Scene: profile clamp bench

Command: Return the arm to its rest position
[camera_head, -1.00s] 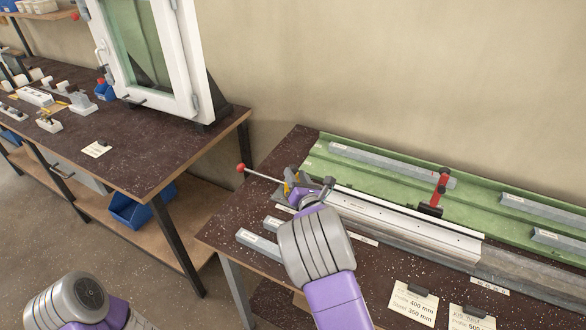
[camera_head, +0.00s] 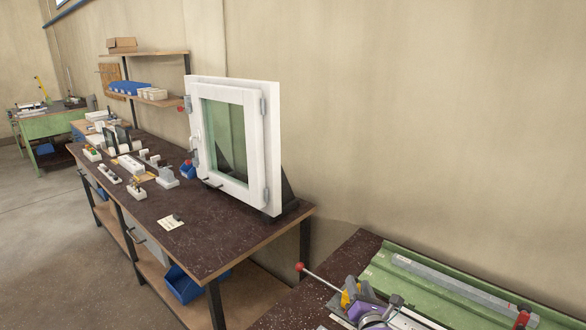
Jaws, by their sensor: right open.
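My right gripper (camera_head: 368,297) shows at the bottom edge, purple and grey. It is open, over the near left end of the green profile bed (camera_head: 385,275). A clamp lever with a red ball knob (camera_head: 300,267) runs down right to beside the gripper; whether they touch cannot be told. A yellow part (camera_head: 349,292) shows at the gripper's left side. Most of my right arm is below the picture. My left gripper is not in view.
A dark workbench (camera_head: 235,240) on the left carries a white window frame (camera_head: 273,150) and several small fittings. A blue bin (camera_head: 184,285) sits on its lower shelf. A green bench (camera_head: 60,122) stands far back left. A gap separates the two dark benches.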

